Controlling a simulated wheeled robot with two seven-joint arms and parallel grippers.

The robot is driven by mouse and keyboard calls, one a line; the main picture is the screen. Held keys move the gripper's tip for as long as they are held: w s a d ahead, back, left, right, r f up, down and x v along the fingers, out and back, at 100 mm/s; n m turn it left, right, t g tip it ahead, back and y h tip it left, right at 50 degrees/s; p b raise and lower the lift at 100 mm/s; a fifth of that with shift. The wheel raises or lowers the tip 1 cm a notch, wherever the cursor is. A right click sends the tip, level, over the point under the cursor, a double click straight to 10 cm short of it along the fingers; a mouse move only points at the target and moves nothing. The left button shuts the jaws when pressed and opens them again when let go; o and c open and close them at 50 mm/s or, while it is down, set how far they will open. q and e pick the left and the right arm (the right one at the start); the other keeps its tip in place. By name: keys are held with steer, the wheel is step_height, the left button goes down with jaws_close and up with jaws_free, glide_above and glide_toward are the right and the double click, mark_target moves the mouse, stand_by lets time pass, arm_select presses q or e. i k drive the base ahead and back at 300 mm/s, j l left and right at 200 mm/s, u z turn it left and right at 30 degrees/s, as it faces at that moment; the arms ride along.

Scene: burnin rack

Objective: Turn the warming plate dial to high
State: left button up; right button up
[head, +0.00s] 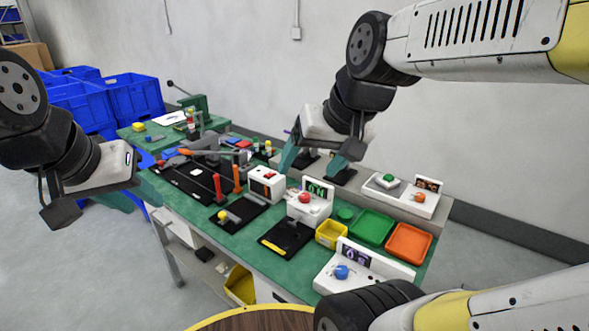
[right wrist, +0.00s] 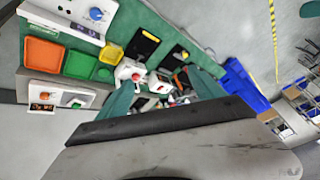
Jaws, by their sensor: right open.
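One at the front right has a blue knob (head: 341,271) and a purple-lit display; this knob also shows in the right wrist view (right wrist: 96,14). One mid-bench has a red knob (head: 304,198) below a green display. One at the back right has an orange knob (head: 418,198) and a green button (head: 389,180). My right gripper (head: 315,164) is open and empty above the back of the bench. My left gripper (head: 122,200) hangs at the left, its jaws unclear.
A yellow bin (head: 331,235), green tray (head: 371,228) and orange tray (head: 408,243) stand between the units. Upright red and orange handles (head: 237,178) and black mats crowd the bench's left part. Blue crates (head: 130,96) stand behind at the left.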

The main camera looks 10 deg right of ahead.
mark_target(420, 198)
steer(key=z, duration=1.5)
